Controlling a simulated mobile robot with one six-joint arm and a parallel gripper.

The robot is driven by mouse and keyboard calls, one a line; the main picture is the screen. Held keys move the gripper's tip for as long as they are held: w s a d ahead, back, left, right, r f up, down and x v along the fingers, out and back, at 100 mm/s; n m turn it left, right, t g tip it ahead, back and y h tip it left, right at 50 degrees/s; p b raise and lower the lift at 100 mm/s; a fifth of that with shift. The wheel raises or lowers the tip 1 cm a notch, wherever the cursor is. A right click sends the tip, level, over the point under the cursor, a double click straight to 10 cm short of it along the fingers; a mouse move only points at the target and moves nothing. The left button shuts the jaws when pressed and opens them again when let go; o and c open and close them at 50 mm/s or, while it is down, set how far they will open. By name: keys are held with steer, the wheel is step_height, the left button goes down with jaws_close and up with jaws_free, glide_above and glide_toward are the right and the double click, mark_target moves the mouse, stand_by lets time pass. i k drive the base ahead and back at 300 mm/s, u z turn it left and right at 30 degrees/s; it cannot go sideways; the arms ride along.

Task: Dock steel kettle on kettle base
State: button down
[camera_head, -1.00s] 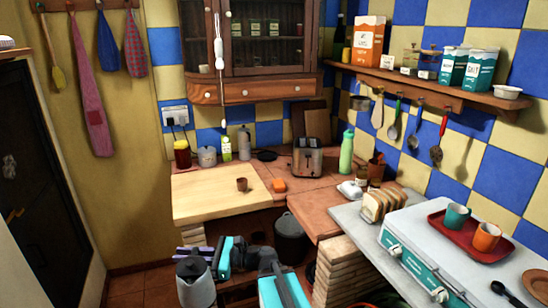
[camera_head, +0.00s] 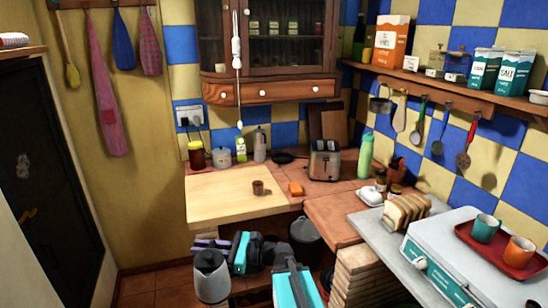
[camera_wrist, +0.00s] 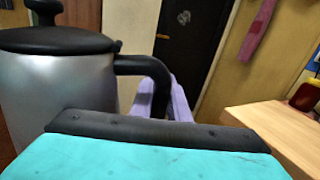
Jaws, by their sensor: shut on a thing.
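The steel kettle (camera_head: 211,280), with a black lid and black handle, hangs upright at the lower left of the head view, in front of the counter and below its top. It fills the left of the wrist view (camera_wrist: 60,85). My gripper (camera_wrist: 172,100), with purple fingers, is shut on its black handle; the teal wrist hides part of the grip. In the head view my gripper (camera_head: 212,244) is just behind the kettle. A flat dark disc (camera_head: 283,157), which looks like the kettle base, lies empty at the back of the counter, left of the toaster.
A wooden board (camera_head: 225,200) with a small brown cup (camera_head: 258,187) covers the near left counter. An orange block (camera_head: 295,188), the toaster (camera_head: 324,160) and a moka pot (camera_head: 259,145) stand around the disc. Wall cupboards (camera_head: 265,90) hang above.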

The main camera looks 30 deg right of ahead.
mark_target(287, 158)
steer(key=z, duration=0.1)
steer(key=i, duration=1.9)
steer(key=u, duration=0.25)
